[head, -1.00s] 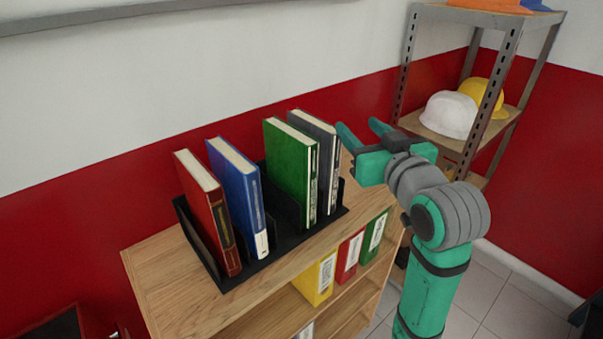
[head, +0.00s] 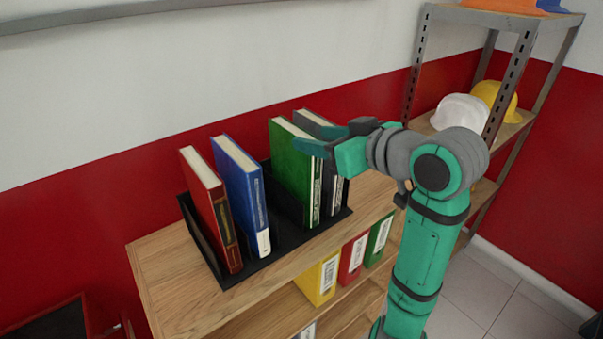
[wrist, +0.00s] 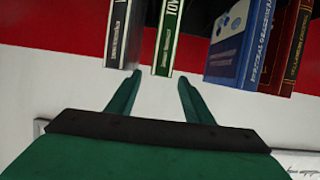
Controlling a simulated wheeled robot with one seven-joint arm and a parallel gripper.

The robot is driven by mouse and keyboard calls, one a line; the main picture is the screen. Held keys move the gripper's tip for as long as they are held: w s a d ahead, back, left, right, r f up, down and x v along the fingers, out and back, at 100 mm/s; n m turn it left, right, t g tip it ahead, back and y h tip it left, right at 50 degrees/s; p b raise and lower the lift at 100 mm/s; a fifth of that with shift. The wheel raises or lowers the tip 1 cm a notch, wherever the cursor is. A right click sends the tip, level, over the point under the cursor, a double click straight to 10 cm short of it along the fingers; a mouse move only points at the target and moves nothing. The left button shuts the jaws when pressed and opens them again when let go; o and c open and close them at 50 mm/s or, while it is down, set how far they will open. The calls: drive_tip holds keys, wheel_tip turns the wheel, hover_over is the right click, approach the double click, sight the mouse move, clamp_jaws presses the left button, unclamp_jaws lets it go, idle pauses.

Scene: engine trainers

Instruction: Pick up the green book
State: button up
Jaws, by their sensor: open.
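The green book (head: 290,168) stands upright in a black rack (head: 262,262) on the wooden shelf, third from the left, with its labelled spine facing the front. In the wrist view its spine (wrist: 167,40) lies ahead, between the lines of my two fingers. My gripper (head: 312,142) is open and empty at the upper part of the green book. In the wrist view the left fingertip of my gripper (wrist: 159,78) is near the gap between the grey and green books. I cannot tell whether the fingers touch the green book.
A grey book (head: 337,190) stands close to the right of the green one. A blue book (head: 243,190) and a red book (head: 212,215) stand to its left, with a gap between blue and green. Several binders (head: 320,280) sit on the shelf below. A metal rack (head: 418,70) holds helmets at right.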

sight(295, 173)
drive_tip(key=w+a+f, duration=0.4)
drive_tip(key=w+f, duration=0.2)
drive_tip(key=shift+w+a, duration=0.3)
drive_tip(key=shift+a, duration=0.1)
clamp_jaws()
idle(0.4)
idle(1.3)
